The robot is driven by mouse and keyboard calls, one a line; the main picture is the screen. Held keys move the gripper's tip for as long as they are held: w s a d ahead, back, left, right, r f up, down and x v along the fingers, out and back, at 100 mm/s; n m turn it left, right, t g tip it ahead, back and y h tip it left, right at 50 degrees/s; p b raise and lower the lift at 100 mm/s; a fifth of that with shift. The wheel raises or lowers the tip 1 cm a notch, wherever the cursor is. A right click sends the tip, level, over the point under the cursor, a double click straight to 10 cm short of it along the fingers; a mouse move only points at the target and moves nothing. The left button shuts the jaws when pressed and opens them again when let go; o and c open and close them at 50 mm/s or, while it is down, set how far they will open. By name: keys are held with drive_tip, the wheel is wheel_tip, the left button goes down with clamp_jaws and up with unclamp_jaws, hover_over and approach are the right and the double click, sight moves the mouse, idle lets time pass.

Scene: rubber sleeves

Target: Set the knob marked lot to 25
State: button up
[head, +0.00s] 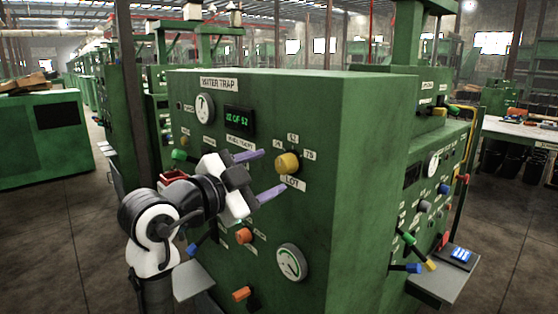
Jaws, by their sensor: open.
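The yellow knob (288,163) sticks out from the front of the green machine labelled WATER TRAP. A white LOT plate (292,183) is just below it. Small number plates sit around its upper side; they are too small to read surely, and I cannot tell the knob's setting. My gripper (273,170) is open, with two purple fingers pointing right toward the knob. One finger is at the knob's upper left, the other at its lower left. I cannot tell whether either touches it.
The green machine (370,130) fills the middle. A round gauge (204,108) and a display (239,121) are at upper left. An orange knob (244,236) and another gauge (291,262) lie below. Blue, green and orange controls surround my arm. Floor is clear at left.

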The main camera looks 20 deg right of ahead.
sight(282, 166)
drive_tip(key=shift+p+x, duration=0.45)
drive_tip(key=shift+x, duration=1.9)
drive_tip(key=c, duration=1)
